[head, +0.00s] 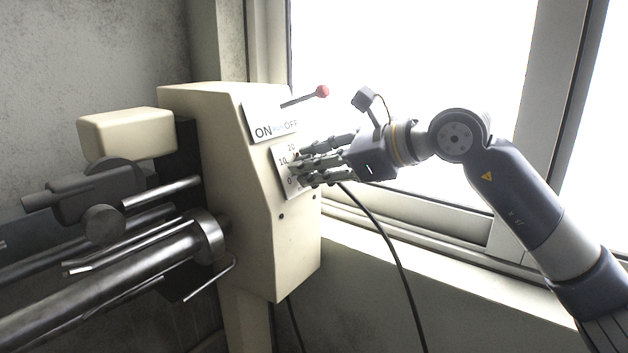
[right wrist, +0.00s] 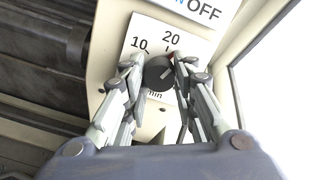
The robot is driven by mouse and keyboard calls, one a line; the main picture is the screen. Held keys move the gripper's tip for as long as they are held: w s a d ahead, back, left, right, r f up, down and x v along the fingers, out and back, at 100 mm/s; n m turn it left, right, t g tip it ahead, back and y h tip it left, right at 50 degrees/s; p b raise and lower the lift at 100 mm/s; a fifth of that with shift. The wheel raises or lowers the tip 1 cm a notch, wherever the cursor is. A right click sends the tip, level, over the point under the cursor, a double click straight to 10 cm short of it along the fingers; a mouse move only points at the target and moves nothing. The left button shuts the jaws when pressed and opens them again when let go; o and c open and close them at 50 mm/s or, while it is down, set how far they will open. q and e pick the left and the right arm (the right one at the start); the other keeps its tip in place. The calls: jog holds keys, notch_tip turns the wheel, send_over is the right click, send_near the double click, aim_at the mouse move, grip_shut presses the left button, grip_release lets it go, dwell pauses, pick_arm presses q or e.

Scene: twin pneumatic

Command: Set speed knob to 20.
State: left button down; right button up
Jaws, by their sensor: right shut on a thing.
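The speed knob (right wrist: 158,73) is a round, dark knob on a white dial plate (right wrist: 138,28), seen in the right wrist view. The plate shows 10 at the knob's upper left and 20 above it. A small red mark shows at the knob's upper right edge, below the 20. My right gripper (right wrist: 156,68) is shut on the knob, one finger on each side. In the head view my right gripper (head: 300,168) reaches the dial plate (head: 280,155) from the right, and its fingers hide most of the knob. My left gripper is not in view.
The cream machine housing (head: 240,190) carries an ON/OFF plate (head: 262,117) and a red-tipped lever (head: 322,91) above the dial. Metal rods and cylinders (head: 110,270) fill the left. A black cable (head: 395,255) hangs below my right arm. A bright window stands behind.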

jog(key=shift+w+n+b, duration=0.1)
jog(key=shift+n+b, duration=0.9)
jog(key=shift+n, duration=1.1)
jog(key=shift+r, duration=0.1)
jog(key=o, duration=1.1)
jog(key=shift+c, duration=0.2)
jog(key=v, duration=1.2)
